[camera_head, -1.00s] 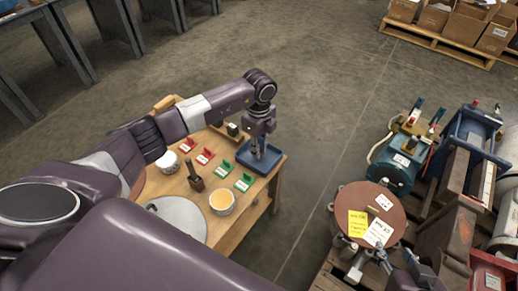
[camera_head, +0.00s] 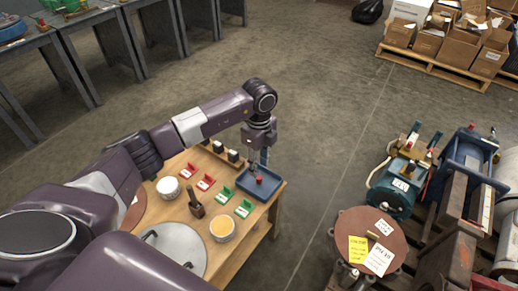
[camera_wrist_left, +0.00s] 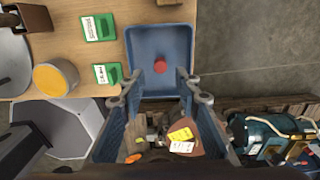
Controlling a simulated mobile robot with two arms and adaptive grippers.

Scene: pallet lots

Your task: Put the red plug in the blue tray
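The red plug (camera_head: 259,179) lies in the blue tray (camera_head: 270,191), on its floor. The tray stands at the right end of the wooden table. My left gripper (camera_head: 258,160) is just above the tray with its fingers pointing down. In the left wrist view, the red plug (camera_wrist_left: 160,65) is on the tray floor, and the two fingers of my left gripper (camera_wrist_left: 162,84) are spread apart with nothing between them. The blue tray (camera_wrist_left: 142,38) shows around the plug there. My right gripper is not seen.
The wooden table (camera_head: 237,255) also holds red card holders (camera_head: 206,182), green card holders (camera_head: 244,208), a yellow-topped tin (camera_head: 222,228), a white tin (camera_head: 168,187) and a round metal lid (camera_head: 176,248). A loaded pallet with a brown drum (camera_head: 371,241) stands at the right. Floor between is clear.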

